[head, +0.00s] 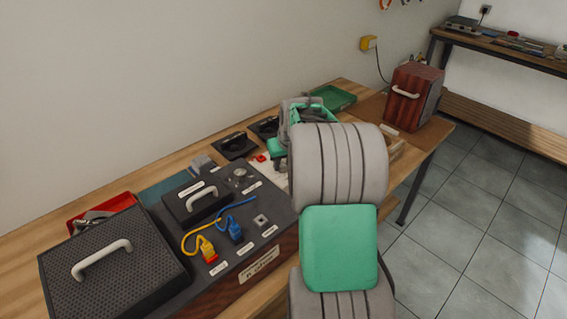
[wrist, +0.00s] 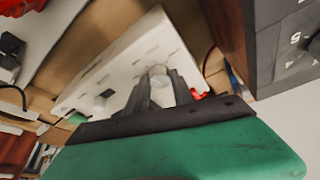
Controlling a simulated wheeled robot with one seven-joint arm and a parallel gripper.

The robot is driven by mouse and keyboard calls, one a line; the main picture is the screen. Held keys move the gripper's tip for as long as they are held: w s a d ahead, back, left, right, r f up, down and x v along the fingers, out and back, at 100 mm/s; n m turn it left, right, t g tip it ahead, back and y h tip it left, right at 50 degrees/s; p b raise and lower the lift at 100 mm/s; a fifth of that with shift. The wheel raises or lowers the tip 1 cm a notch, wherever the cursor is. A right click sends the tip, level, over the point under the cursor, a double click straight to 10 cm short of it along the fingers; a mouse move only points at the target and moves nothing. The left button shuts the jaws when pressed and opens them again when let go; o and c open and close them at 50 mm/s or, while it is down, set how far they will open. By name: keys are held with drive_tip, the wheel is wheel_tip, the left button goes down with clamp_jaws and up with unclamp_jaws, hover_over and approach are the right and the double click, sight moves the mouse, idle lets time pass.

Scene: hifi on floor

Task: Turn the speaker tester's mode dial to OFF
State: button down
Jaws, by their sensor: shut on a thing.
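A white panel box (wrist: 110,65) lies tilted across the wrist view, with a pale round dial (wrist: 158,72) on its face. My gripper (wrist: 162,82) has its two dark fingers on either side of this dial and is shut on it. The fingers hide part of the dial, and its pointer and the mode labels cannot be read. In the head view a small part of the white panel (head: 268,176) shows on the bench beside my arm, which hides the dial and my fingertips.
A black console (head: 250,205) with yellow and blue cables stands left of my arm, and a dark speaker box (head: 110,265) is at the front left. A red-brown cabinet (head: 405,98) and a green tray (head: 333,97) are farther back on the bench. A red part (wrist: 200,94) sits close to the fingers.

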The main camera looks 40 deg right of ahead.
drive_tip(key=shift+d+n, duration=0.1)
drive_tip(key=shift+n, duration=0.2)
drive_tip(key=n+y, duration=0.1)
drive_tip(key=n, duration=0.2)
drive_tip(key=shift+d+r+n+y, duration=0.1)
drive_tip(key=shift+n+y, duration=0.2)
drive_tip(key=shift+y, duration=0.1)
drive_tip(key=shift+d+n+y+p, duration=0.1)
drive_tip(key=shift+n+y+p, duration=0.7)
drive_tip(key=shift+n, duration=1.5)
drive_tip(key=shift+w, duration=0.1)
drive_tip(key=c, duration=1.1)
unclamp_jaws()
drive_tip(key=v, duration=0.7)
drive_tip(key=shift+d+r+p, duration=0.1)
drive_tip(key=shift+r+p, duration=0.2)
drive_tip(key=shift+r, duration=0.05)
